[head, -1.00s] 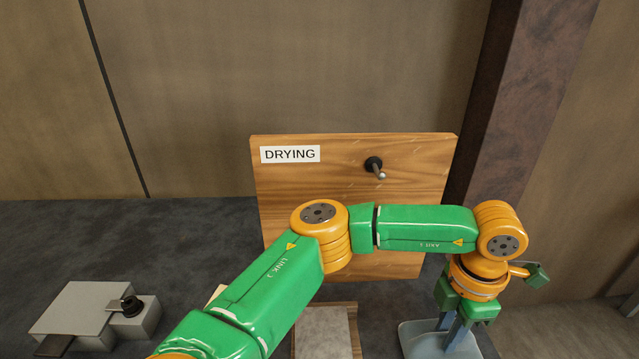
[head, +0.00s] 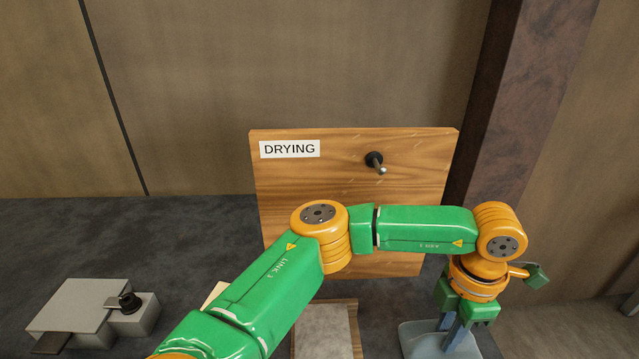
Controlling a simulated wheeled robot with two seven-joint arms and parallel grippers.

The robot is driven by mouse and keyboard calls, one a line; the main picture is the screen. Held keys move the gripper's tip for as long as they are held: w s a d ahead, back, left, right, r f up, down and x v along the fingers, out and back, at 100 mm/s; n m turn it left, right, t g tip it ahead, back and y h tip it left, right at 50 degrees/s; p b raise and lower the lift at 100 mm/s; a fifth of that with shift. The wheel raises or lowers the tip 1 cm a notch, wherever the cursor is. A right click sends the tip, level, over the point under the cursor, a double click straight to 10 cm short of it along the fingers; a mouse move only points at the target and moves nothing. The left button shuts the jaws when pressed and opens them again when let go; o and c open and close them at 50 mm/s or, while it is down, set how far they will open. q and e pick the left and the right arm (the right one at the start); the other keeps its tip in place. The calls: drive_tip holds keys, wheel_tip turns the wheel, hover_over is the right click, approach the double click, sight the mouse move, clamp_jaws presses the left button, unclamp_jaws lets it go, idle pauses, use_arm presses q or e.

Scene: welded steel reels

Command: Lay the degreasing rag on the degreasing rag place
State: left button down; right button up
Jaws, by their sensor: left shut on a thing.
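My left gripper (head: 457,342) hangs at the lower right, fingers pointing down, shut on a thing. Its fingers and the bottom edge of the picture hide that thing; it is most likely the degreasing rag, but I cannot make out its cloth. A blue-grey tray-like piece with rounded corners (head: 416,339) lies behind and below the fingers; I cannot tell whether they touch it. A grey pad in a wooden frame (head: 322,335) lies left of the gripper. I cannot tell which of these is the degreasing rag place. My right gripper is not in view.
A wooden board (head: 300,185) marked DRYING, with a dark peg (head: 375,162), stands behind my arm. A grey block fixture with a black knob (head: 85,305) sits at the lower left. A cream piece (head: 214,292) is partly behind my arm.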

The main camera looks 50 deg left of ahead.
use_arm(q)
drive_tip(key=shift+f, duration=0.25)
idle(0.4)
drive_tip(key=c, duration=0.7)
unclamp_jaws()
drive_tip(key=shift+r+p, duration=2.05)
drive_tip(key=shift+r, duration=1)
